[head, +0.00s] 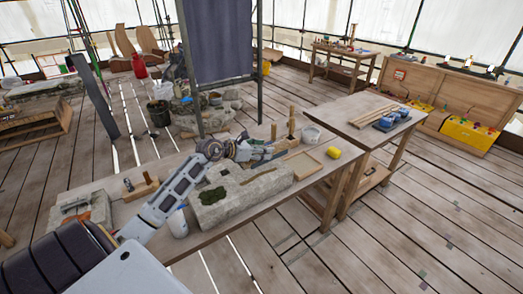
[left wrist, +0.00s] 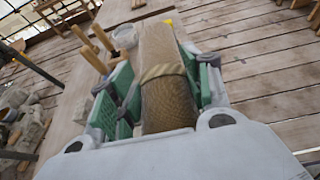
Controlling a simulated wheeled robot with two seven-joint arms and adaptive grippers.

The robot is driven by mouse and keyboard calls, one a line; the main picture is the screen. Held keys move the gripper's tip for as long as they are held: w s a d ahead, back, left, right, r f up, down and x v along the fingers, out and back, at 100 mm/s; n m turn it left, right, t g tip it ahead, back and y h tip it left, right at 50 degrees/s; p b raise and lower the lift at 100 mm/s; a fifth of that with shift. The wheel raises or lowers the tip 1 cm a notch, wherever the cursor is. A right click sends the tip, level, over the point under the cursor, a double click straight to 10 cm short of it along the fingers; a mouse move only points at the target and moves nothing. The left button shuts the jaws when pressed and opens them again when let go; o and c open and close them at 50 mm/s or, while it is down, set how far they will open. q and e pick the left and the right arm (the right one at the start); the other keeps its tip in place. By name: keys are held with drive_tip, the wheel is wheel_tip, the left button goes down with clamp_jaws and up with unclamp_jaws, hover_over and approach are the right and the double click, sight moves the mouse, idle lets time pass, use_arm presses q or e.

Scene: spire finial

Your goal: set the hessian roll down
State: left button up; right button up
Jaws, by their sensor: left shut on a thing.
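The hessian roll (left wrist: 165,98) is a brown woven cylinder with a paler band around it, seen in the left wrist view. My left gripper (left wrist: 166,85) is shut on it, with green pads on both sides. In the head view my left gripper (head: 258,152) is over the workbench (head: 180,243), just behind the long pale stone block (head: 243,194). The roll is mostly hidden there by the fingers, and I cannot tell whether it touches the bench. My right gripper is not in view.
A shallow wooden tray (head: 301,166), a yellow item (head: 333,153), a white pot (head: 311,134) and upright wooden-handled tools (head: 291,122) crowd the bench's right end. A second stone (head: 80,208) is at left. A side table (head: 350,117) adjoins at right.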

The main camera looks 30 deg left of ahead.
use_arm(q)
drive_tip(key=shift+s+r, duration=0.1)
drive_tip(key=shift+r, duration=0.15)
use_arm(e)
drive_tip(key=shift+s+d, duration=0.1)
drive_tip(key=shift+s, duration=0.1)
use_arm(q)
drive_tip(key=shift+f, duration=0.1)
drive_tip(key=shift+f, duration=0.15)
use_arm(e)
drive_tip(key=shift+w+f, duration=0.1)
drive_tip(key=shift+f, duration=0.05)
